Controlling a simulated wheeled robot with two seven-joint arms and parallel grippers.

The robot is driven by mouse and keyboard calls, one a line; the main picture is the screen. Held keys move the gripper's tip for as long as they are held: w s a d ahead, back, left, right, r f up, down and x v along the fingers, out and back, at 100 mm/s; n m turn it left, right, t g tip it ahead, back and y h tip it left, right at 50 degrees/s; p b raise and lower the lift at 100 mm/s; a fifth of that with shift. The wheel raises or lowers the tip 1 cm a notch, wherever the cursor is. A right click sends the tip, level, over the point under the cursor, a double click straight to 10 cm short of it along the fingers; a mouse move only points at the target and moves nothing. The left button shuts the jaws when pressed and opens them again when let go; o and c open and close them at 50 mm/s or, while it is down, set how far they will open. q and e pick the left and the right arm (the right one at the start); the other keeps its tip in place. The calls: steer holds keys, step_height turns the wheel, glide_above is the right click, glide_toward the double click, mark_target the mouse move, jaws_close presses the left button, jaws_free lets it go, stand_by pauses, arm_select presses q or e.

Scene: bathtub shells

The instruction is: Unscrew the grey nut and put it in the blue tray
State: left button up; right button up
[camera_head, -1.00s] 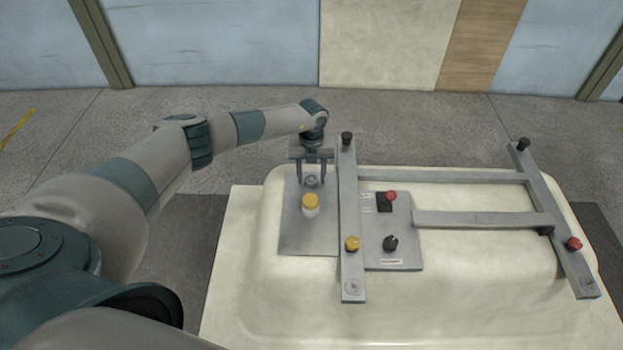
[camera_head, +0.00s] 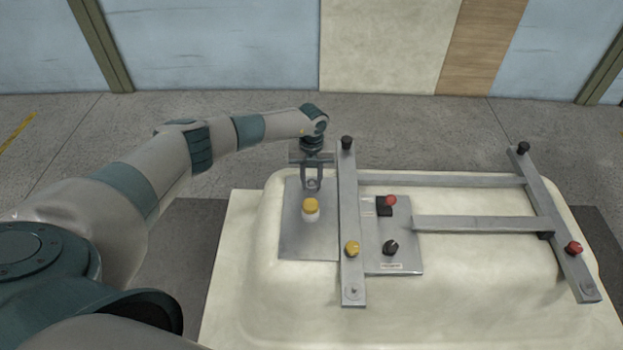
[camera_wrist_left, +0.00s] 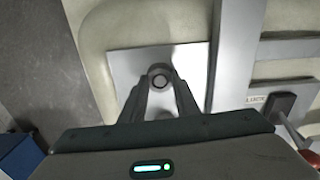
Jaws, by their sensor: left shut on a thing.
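The grey nut (camera_head: 312,184) sits on the grey plate (camera_head: 296,240) at the left part of the bathtub shell. It shows as a dark-centred ring in the left wrist view (camera_wrist_left: 159,75). My left gripper (camera_head: 312,187) points down over it, with its two fingers closed against the nut's sides. In the left wrist view, the fingertips (camera_wrist_left: 159,84) flank the ring. The fingers hide part of the nut. A blue box-like thing, probably the blue tray (camera_wrist_left: 19,158), shows in part at the lower left of the left wrist view. My right gripper is not in view.
A yellow-topped white knob (camera_head: 310,209) stands on the plate just in front of the nut. A grey metal bar (camera_head: 348,215) with black and yellow knobs runs close to the right of my gripper. A switch panel (camera_head: 405,240) lies beyond it.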

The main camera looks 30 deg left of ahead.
mark_target(311, 184)
arm_select(q)
steer(key=shift+r, duration=0.2)
steer(key=shift+r+p, duration=1.9)
steer(key=shift+r, duration=0.45)
steer(key=shift+s+f, duration=0.1)
